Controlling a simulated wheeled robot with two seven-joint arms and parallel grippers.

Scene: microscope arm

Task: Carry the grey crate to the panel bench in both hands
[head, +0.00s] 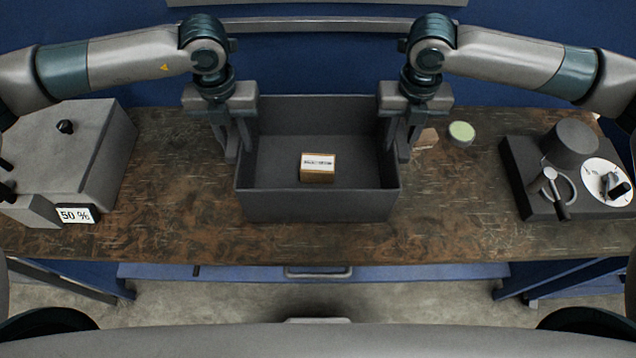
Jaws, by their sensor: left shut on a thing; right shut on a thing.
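The grey crate (318,207) is an open box in the middle of the head view, over the brown worktop. It looks level; whether its base touches the worktop is hard to tell. A small tan box with a white label (317,167) lies inside it. My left gripper (236,143) is shut on the crate's left wall. My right gripper (401,143) is shut on the crate's right wall. The fingers hide parts of both side walls.
The worktop (170,200) holds a grey device with a "50 %" label (75,214) at the left. A dark unit with a dial (606,181) stands at the right.

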